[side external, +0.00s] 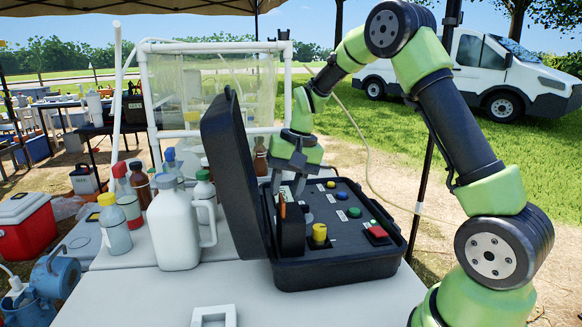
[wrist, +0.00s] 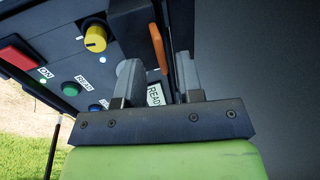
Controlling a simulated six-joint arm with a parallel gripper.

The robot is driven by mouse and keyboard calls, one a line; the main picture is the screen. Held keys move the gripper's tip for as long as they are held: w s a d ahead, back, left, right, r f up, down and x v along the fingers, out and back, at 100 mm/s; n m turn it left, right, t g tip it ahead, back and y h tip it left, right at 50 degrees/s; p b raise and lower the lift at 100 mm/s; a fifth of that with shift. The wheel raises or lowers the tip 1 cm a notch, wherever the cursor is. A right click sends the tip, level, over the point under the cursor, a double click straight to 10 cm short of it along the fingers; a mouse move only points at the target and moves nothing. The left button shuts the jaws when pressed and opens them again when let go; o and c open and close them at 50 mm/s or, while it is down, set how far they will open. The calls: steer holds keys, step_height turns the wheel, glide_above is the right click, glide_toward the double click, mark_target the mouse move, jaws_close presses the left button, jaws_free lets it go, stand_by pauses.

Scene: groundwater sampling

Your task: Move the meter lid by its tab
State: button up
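The black meter case (side external: 335,268) sits on the table with its large lid (side external: 228,175) standing open, tilted slightly back to the left. Inside, next to the hinge side, a smaller black upright piece (side external: 291,232) carries an orange tab (side external: 282,206). The tab also shows in the wrist view (wrist: 158,46), beside a black block (wrist: 129,28). I cannot tell whether that small piece is a lid. My gripper (side external: 287,190) points down over it. In the wrist view my gripper's fingers (wrist: 160,75) are apart, with the tab seen in the gap; contact is not clear.
The panel has a yellow knob (side external: 319,233), a red button (side external: 377,232), and blue and green buttons. A white jug (side external: 177,232) and several bottles stand left of the lid. A white square frame (side external: 214,316) lies in front. The front table is mostly clear.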

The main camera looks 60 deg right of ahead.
mark_target(295, 212)
steer(key=v, duration=0.7)
